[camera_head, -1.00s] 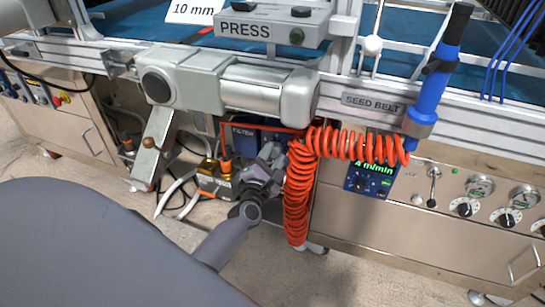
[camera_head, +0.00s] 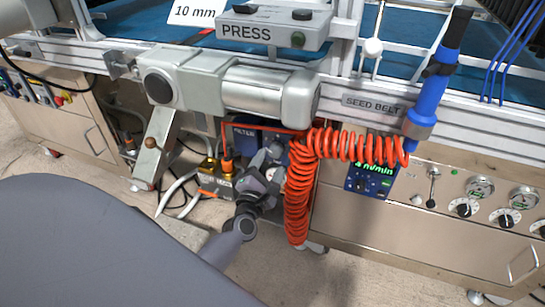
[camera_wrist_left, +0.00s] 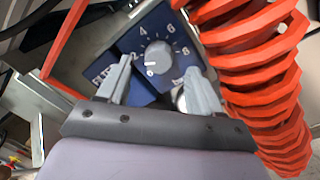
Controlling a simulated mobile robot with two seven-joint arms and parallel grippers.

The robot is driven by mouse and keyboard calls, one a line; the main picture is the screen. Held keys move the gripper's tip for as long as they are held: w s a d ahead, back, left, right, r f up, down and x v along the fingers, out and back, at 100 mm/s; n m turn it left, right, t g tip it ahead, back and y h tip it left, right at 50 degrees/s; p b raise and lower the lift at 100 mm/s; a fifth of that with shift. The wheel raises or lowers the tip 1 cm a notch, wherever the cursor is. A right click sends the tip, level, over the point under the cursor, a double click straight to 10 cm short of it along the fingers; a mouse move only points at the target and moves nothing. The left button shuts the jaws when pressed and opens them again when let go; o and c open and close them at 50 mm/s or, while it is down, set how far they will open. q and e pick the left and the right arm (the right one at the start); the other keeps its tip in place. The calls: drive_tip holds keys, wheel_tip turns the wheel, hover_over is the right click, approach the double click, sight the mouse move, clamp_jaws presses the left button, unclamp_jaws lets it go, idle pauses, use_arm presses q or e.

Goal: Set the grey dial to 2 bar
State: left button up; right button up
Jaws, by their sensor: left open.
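The grey dial (camera_wrist_left: 158,57) sits on a blue panel (camera_wrist_left: 120,72) with white numbers, in the left wrist view. A white mark shows on its lower left side, by the low end of the scale; its exact reading is hard to tell. My left gripper (camera_wrist_left: 159,66) is open, one finger on each side of the dial's lower part, with no clear contact. In the head view my left gripper (camera_head: 269,162) reaches into the opening under the machine and hides the dial. The blue box marked FILTER (camera_head: 244,136) shows behind it. My right gripper is not in view.
A coiled orange hose (camera_head: 299,195) hangs close to the right of my left gripper, and also fills the right of the wrist view (camera_wrist_left: 255,70). A yellow-topped device (camera_head: 211,178) with cables stands to the left. The grey PRESS machine (camera_head: 265,92) overhangs the opening.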

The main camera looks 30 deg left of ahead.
use_arm(q)
drive_tip(key=v, duration=0.3)
drive_tip(key=shift+s+d, duration=0.15)
drive_tip(key=shift+s, duration=0.2)
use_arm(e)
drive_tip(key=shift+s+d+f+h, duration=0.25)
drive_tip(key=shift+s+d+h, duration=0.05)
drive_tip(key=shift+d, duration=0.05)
